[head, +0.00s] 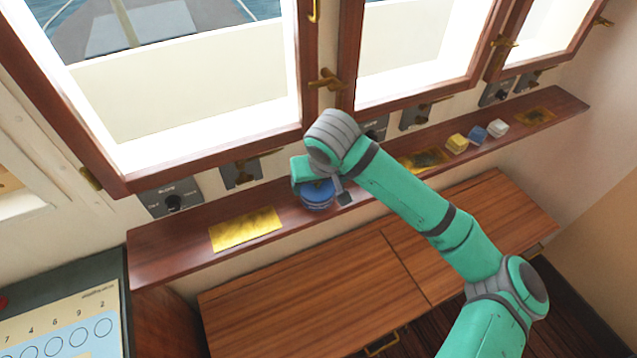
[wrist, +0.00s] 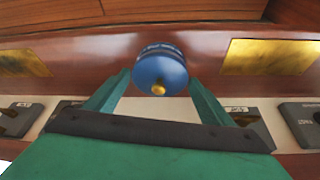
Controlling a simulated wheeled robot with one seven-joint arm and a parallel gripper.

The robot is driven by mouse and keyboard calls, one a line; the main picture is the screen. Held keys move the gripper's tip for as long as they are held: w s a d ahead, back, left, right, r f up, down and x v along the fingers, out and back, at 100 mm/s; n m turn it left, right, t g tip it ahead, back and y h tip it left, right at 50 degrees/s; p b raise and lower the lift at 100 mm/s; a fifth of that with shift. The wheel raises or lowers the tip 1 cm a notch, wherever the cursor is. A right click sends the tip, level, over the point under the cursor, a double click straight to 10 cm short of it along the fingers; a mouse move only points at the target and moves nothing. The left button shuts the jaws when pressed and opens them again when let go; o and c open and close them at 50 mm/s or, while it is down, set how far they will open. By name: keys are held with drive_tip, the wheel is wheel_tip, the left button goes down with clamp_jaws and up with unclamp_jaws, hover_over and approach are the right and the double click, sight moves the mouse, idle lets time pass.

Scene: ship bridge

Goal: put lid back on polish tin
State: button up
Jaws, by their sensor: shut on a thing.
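A blue round polish tin (head: 317,204) stands on the narrow red-brown wooden shelf below the windows. Its blue lid with a small brass knob shows in the wrist view (wrist: 160,70), lined up over the tin, whose lettered side (wrist: 160,48) shows just past the lid's edge. My gripper (head: 322,191) is at the tin from above, with one finger on each side of the lid. In the wrist view my gripper (wrist: 159,80) is shut on the lid. The lid's rim is partly hidden, so I cannot tell whether it is fully seated.
Brass plates (head: 246,229) lie flat on the shelf (head: 170,250) on both sides of the tin. Yellow (head: 457,142), blue (head: 478,133) and white (head: 498,128) small blocks sit farther right. Grey switch boxes (head: 170,198) line the wall behind. A lower wooden cabinet (head: 310,290) stands in front.

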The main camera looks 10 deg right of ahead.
idle(0.3)
drive_tip(key=o, duration=1.2)
drive_tip(key=shift+o, duration=0.4)
drive_tip(key=shift+r, duration=0.1)
drive_tip(key=shift+r, duration=3.4)
drive_tip(key=shift+c, duration=0.3)
clamp_jaws()
drive_tip(key=shift+f, duration=2.45)
